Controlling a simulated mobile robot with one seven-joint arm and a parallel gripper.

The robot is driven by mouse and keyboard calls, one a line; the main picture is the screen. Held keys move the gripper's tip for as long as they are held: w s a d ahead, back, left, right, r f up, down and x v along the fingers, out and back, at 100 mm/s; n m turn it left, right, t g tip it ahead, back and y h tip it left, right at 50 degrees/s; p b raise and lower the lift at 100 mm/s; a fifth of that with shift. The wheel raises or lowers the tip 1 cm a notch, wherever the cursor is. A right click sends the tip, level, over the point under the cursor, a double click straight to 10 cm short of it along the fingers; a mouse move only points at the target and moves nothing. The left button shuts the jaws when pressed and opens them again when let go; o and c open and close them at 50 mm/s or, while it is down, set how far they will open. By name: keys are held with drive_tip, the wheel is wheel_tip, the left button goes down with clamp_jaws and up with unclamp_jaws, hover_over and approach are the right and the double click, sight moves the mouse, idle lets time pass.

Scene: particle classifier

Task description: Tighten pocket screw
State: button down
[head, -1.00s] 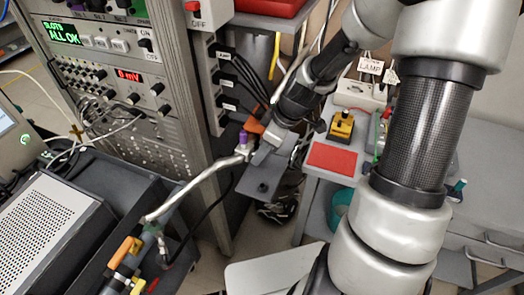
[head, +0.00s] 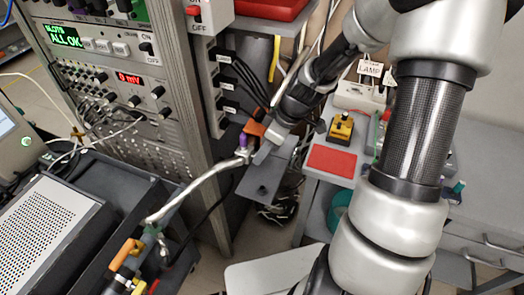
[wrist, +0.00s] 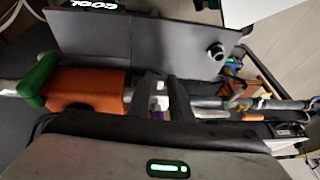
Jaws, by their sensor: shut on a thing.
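A small purple-topped screw (head: 243,140) stands upright on a silver fitting at the end of a pale pipe, beside the rack's lower corner. My gripper (head: 263,155) reaches down from the upper right, its fingers right at this fitting. In the wrist view my two dark fingers (wrist: 163,98) straddle the pipe line, and a purple and white piece, apparently the screw (wrist: 157,104), shows between them. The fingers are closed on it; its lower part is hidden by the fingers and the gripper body. An orange block (wrist: 88,92) with a green lever (wrist: 38,80) sits on the line to the left.
A grey plate (head: 262,186) lies just below the gripper. The instrument rack (head: 170,165) stands close on the left, with black cables (head: 238,85) above. A bench with a red mat (head: 332,160) and a yellow box (head: 341,127) is on the right.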

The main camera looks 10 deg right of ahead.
drive_tip(key=shift+w+d+m+g+y+p, duration=0.2)
drive_tip(key=shift+w+m+g+y+p, duration=0.1)
drive_tip(key=shift+g+y+p, duration=0.5)
drive_tip(key=shift+w+d+f+g+y, duration=0.1)
drive_tip(key=shift+w+g+y, duration=0.05)
drive_tip(key=shift+g+y, duration=0.35)
drive_tip(key=shift+w+d+f+g+y, duration=0.1)
drive_tip(key=shift+g+y, duration=0.2)
drive_tip(key=shift+g, duration=0.3)
drive_tip(key=shift+w+d+f+m+g+y+b, duration=0.15)
drive_tip(key=shift+m+g+y+b, duration=0.15)
drive_tip(key=shift+g+y, duration=0.15)
drive_tip(key=shift+a+f+m+g+y+b, duration=0.15)
drive_tip(key=shift+m+g+y, duration=0.2)
drive_tip(key=shift+g, duration=0.2)
drive_tip(key=shift+d+g+y+b, duration=0.15)
drive_tip(key=shift+g+y+b, duration=0.25)
drive_tip(key=shift+g+y, duration=0.1)
drive_tip(key=c, duration=1.6)
unclamp_jaws()
